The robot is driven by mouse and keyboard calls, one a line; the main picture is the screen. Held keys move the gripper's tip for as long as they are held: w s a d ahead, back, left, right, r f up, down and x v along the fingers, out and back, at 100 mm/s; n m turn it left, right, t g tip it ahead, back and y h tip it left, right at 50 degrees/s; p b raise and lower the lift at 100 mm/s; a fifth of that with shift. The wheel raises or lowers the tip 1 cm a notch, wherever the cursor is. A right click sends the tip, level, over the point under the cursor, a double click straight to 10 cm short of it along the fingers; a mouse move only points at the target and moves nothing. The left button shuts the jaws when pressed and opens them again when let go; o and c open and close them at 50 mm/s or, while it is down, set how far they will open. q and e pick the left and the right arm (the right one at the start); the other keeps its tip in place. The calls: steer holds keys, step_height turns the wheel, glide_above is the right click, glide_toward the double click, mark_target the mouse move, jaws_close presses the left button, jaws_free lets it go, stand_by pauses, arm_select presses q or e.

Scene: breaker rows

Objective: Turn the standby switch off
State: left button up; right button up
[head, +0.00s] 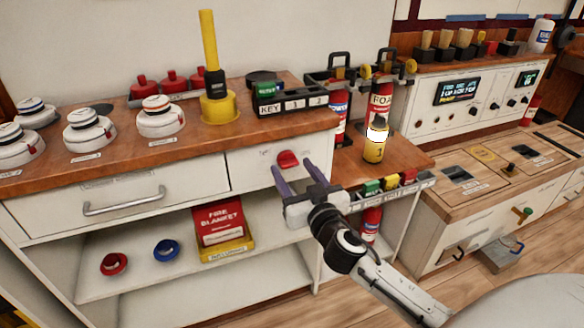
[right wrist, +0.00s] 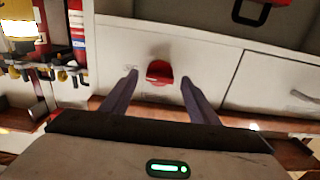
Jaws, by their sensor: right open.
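A red switch knob (head: 288,159) sits on the white front panel (head: 250,172) below the wooden counter, with small marks beside it that I cannot read. It also shows in the right wrist view (right wrist: 159,73), centred between my fingers. My right gripper (head: 291,166) is open and points at the panel. Its two purple-grey fingers stand on either side of the knob, apart from it, with nothing between them but the knob ahead. Whether the fingertips reach level with the knob is hard to tell. My left gripper is not in view.
A drawer with a metal handle (head: 124,203) lies left of the knob. Above, the counter (head: 60,180) bears detectors and a yellow post (head: 217,105). A red fire blanket box (head: 220,222) is on the shelf below. Extinguishers (head: 378,105) stand to the right.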

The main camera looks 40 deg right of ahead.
steer(key=shift+w+d, duration=0.15)
steer(key=shift+w, duration=0.6)
steer(key=c, duration=1)
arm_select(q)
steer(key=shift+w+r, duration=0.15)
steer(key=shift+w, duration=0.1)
arm_select(e)
steer(key=shift+c, duration=0.2)
